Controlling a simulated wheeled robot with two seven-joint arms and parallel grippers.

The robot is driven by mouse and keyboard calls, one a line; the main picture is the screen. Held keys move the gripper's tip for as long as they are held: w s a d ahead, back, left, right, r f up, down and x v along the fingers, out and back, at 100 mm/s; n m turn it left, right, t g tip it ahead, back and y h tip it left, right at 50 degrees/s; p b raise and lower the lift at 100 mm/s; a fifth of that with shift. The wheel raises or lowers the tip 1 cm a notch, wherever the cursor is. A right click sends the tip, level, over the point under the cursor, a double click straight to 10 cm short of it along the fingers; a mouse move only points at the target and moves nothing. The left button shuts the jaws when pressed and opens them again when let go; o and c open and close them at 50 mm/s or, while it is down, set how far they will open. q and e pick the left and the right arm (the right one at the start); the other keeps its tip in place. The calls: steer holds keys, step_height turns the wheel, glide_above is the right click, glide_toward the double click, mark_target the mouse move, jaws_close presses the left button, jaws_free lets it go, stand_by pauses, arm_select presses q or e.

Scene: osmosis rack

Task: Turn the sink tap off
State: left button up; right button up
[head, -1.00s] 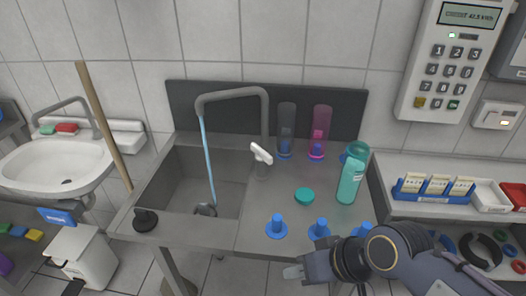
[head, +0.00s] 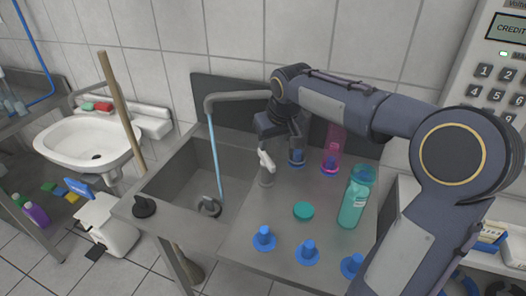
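The grey sink tap (head: 236,98) arches over the steel basin, and a blue stream of water (head: 216,155) runs from its spout towards the drain (head: 209,207). Its white lever (head: 266,160) sits on a short grey post (head: 266,178) at the basin's right side and tilts up to the left. My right gripper (head: 283,133) points down just above and behind the lever, in front of the tap's riser, which it partly hides. I see no clear contact with the lever. Its fingertips are too dark and small to judge their opening. My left gripper is not in view.
A teal bottle (head: 353,202), a teal cap (head: 303,211) and several blue pegs, one here (head: 264,238), stand on the counter. A pink tube (head: 332,151) stands behind, beside my arm. A black plug (head: 144,206) sits on the left rim; a wooden stick (head: 122,110) leans beyond it.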

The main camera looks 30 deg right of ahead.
mark_target(267, 156)
steer(key=x, duration=0.7)
steer(key=shift+f, duration=0.15)
steer(key=shift+c, duration=0.2)
steer(key=c, duration=0.6)
